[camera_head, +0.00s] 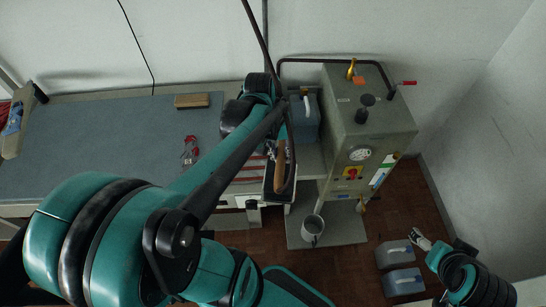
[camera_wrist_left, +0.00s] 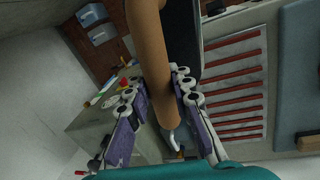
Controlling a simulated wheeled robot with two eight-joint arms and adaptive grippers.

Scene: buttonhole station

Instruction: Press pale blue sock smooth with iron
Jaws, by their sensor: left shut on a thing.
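The iron (camera_head: 287,183) has a brown handle and a dark body, and it is just right of the red-striped rest at the table's right end. My left gripper (camera_head: 271,152) is shut on the iron's handle. In the left wrist view its fingers (camera_wrist_left: 156,88) lie on both sides of the brown handle (camera_wrist_left: 150,50), with the dark body (camera_wrist_left: 183,40) beyond. I cannot tell whether the iron touches anything below. I cannot make out the pale blue sock with certainty; a small blue item (camera_head: 14,118) lies at the far left. My right gripper (camera_head: 420,240) is low at the right, away from the table.
The grey-blue ironing table (camera_head: 100,140) is mostly bare, with a wooden block (camera_head: 192,101) and a small red item (camera_head: 190,150). The red-striped rest also shows in the wrist view (camera_wrist_left: 235,85). A boiler (camera_head: 365,125), blue canister (camera_head: 304,118), bucket (camera_head: 312,228) and grey boxes (camera_head: 403,282) stand right.

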